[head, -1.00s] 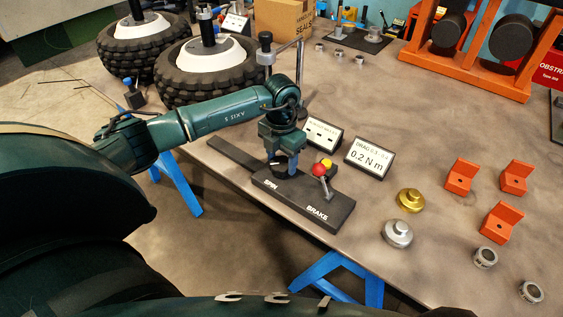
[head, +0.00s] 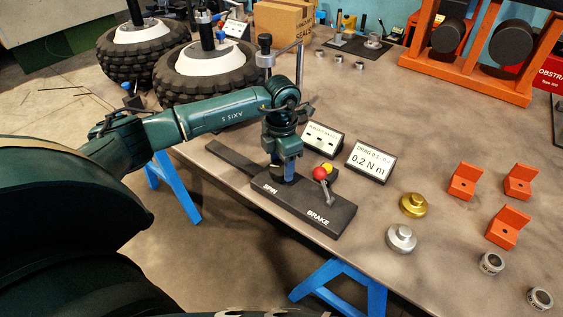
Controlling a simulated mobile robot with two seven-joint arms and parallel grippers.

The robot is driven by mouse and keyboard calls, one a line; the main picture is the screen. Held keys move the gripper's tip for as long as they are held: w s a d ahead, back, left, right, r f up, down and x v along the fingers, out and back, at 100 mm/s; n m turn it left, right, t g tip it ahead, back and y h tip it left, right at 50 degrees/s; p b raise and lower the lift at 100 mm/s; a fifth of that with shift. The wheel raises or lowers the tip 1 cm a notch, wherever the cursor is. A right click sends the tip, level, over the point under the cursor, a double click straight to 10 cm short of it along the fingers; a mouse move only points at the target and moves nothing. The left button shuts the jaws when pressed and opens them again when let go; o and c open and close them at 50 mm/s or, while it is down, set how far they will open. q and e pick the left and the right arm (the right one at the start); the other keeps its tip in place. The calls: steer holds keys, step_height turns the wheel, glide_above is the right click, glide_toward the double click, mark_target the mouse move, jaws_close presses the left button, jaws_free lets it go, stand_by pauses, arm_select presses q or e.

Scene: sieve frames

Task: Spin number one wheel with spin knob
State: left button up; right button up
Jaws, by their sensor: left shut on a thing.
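My left gripper (head: 284,168) points down over the SPIN end of a black control base (head: 318,211) near the table's front edge. It is shut on the dark spin knob (head: 284,179), which its fingers partly hide. Beside the knob, on the BRAKE side, stands a lever with a red ball (head: 320,173), with a yellow button just behind it. Two black-tyred wheels with white hubs stand at the back left, the nearer one (head: 208,84) and the farther one (head: 120,63). I cannot read which is number one. My right gripper is not in view.
Small signs stand behind the base; one (head: 371,161) reads 0.2 N m. A gold knob (head: 413,205), a silver knob (head: 401,239), orange brackets (head: 465,182) and metal rings (head: 491,264) lie to the right. An orange rack (head: 470,75) stands behind. The middle table is clear.

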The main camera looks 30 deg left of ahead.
mark_target(282, 166)
arm_select(q)
steer(key=shift+r, duration=0.1)
steer(key=o, duration=1)
step_height(282, 166, up, 13)
steer(key=shift+r+b, duration=0.1)
steer(key=shift+b, duration=0.3)
